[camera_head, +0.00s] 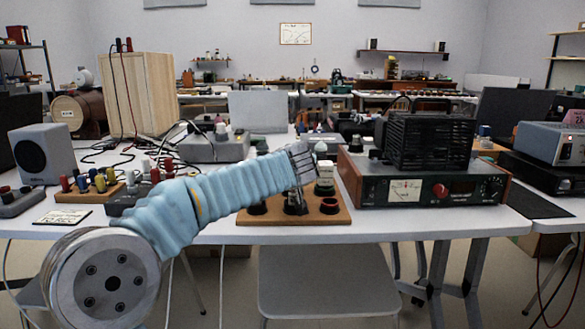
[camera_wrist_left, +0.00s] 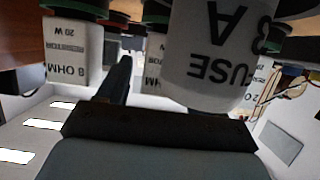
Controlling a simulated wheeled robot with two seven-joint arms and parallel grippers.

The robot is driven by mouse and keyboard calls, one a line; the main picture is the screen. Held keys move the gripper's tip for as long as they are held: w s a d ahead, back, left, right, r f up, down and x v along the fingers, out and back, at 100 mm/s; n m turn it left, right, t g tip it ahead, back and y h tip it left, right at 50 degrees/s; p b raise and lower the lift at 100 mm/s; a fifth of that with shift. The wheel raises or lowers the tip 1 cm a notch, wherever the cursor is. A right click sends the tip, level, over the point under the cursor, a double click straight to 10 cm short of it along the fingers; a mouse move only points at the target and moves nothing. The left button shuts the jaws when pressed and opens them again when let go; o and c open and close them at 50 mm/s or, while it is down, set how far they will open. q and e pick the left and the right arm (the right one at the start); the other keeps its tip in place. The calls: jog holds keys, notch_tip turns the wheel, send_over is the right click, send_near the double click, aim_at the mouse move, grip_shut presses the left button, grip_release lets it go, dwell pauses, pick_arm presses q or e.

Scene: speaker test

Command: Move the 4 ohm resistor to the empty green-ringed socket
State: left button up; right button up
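The wooden socket board (camera_head: 262,220) lies at the table's front edge. White cylinders with green bases (camera_head: 325,171) stand on it, partly behind my left gripper (camera_head: 301,163). In the left wrist view an 8 ohm resistor (camera_wrist_left: 67,72) is at left, and a resistor (camera_wrist_left: 153,62) with unreadable number is in the middle. A large 3 A fuse (camera_wrist_left: 222,50) is close to the camera, and a partly cut-off resistor (camera_wrist_left: 262,85) is at right. A dark finger runs between the left two resistors; I cannot tell its grip. The empty green-ringed socket is not identifiable.
A red-ringed socket (camera_head: 330,207) sits at the board's right front. An amplifier unit (camera_head: 430,185) stands right of the board. A block of coloured plugs (camera_head: 90,187) and a speaker (camera_head: 43,153) are at left. A grey chair (camera_head: 328,283) stands in front.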

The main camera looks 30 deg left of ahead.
pick_arm(q)
jog(key=shift+r, duration=0.2)
jog(key=shift+r+p, duration=0.35)
jog(key=shift+p, duration=0.35)
jog(key=b+v, duration=0.1)
jog(key=v, duration=1.1)
jog(key=shift+f+b, duration=0.25)
jog(key=shift+b, duration=0.15)
